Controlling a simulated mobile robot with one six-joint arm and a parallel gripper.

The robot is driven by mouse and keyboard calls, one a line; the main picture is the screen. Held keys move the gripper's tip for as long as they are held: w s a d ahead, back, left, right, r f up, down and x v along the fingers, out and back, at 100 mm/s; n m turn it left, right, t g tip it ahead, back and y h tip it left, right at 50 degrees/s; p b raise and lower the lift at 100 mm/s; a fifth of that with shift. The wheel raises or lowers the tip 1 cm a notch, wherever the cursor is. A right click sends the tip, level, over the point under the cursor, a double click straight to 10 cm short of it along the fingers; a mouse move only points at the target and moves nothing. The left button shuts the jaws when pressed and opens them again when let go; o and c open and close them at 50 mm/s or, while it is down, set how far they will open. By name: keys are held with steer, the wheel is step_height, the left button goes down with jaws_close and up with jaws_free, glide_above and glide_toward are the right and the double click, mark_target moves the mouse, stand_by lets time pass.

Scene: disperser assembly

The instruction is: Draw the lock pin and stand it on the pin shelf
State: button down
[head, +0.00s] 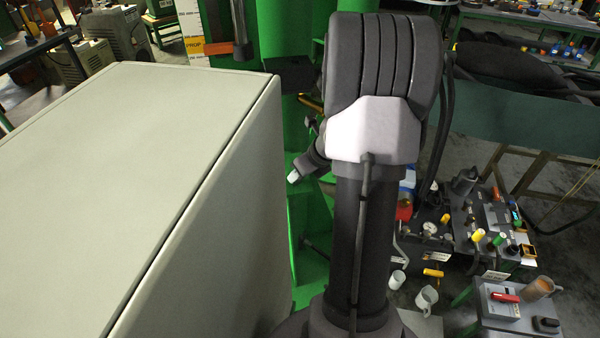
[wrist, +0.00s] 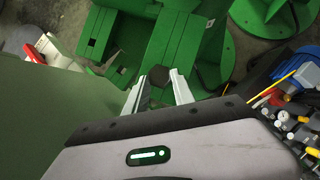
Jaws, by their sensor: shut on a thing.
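In the wrist view my gripper (wrist: 157,82) has its two pale fingers on either side of a small dark block-like piece (wrist: 158,75). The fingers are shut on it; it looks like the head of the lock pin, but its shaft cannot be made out. Green steelwork (wrist: 165,45) of the disperser lies just beyond the fingertips. I cannot tell which of its plates is the pin shelf.
A large pale cabinet (head: 130,170) fills the left of the head view, close beside my arm.

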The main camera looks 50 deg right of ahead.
steer(key=shift+f+b, duration=0.35)
steer(key=shift+f, duration=0.15)
steer(key=c, duration=1)
jaws_free()
steer(key=shift+o, duration=0.2)
steer(key=d+p+v, duration=0.1)
steer(key=p+v, duration=0.7)
steer(key=v, duration=0.9)
steer(key=shift+a+r, duration=0.25)
steer(key=shift+a, duration=0.25)
steer(key=shift+s, duration=0.15)
